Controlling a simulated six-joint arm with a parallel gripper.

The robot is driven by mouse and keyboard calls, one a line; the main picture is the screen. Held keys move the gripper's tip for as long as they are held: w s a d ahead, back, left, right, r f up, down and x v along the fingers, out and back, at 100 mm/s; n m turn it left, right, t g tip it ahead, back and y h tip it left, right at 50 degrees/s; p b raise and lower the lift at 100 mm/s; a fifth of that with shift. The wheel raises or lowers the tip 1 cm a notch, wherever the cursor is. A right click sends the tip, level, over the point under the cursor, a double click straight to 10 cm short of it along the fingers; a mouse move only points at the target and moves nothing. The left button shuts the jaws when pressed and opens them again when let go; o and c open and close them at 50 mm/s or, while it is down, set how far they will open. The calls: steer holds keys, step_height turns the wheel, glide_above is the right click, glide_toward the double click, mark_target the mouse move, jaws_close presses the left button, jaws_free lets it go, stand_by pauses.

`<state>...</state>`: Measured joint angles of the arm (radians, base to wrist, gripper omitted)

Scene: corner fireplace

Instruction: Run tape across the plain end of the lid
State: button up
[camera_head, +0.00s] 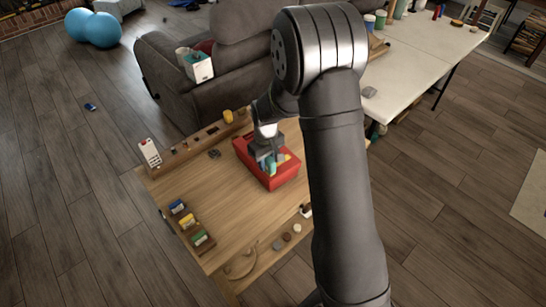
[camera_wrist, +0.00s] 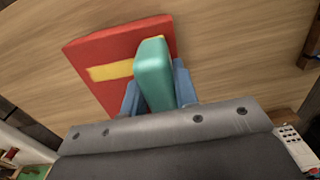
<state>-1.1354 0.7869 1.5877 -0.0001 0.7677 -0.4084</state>
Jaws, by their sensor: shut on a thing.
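A red box-like thing (camera_head: 281,180) sits on the wooden table, below my gripper (camera_head: 267,158). Its flat red top, seemingly the lid (camera_wrist: 95,55), fills the upper middle of the wrist view. A yellow strip (camera_wrist: 108,71) lies across part of the red face and runs up to the teal thing. My gripper's blue fingers (camera_wrist: 157,88) are shut on a rounded teal block (camera_wrist: 152,62), perhaps a tape tool, held over the red face. I cannot tell whether the block touches the red face. The fingers hide part of the lid's near side.
The wooden table (camera_head: 225,225) has free room left of and in front of the red box. A tray of small coloured items (camera_head: 190,225) stands at its left edge. A white remote-like thing (camera_head: 150,153) and a yellow object (camera_head: 228,116) are along the back edge, near the sofa (camera_head: 172,85).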

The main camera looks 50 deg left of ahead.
steer(key=shift+s, duration=0.5)
steer(key=shift+w+r, duration=0.1)
steer(key=shift+r, duration=3.95)
steer(key=w+d+f+m, duration=0.3)
steer(key=w+d+m, duration=0.1)
steer(key=w+d, duration=0.65)
steer(key=w+d+f+m, duration=0.2)
steer(key=w+d+m, duration=0.3)
steer(key=w+d, duration=0.55)
steer(key=w+d+f+m, duration=0.2)
steer(key=w+d+m, duration=0.1)
steer(key=d, duration=1)
steer(key=w+d+f+m, duration=0.3)
steer(key=d+m, duration=0.2)
steer(key=d, duration=0.9)
steer(key=shift+d+f+m, duration=0.15)
steer(key=shift+m, duration=0.15)
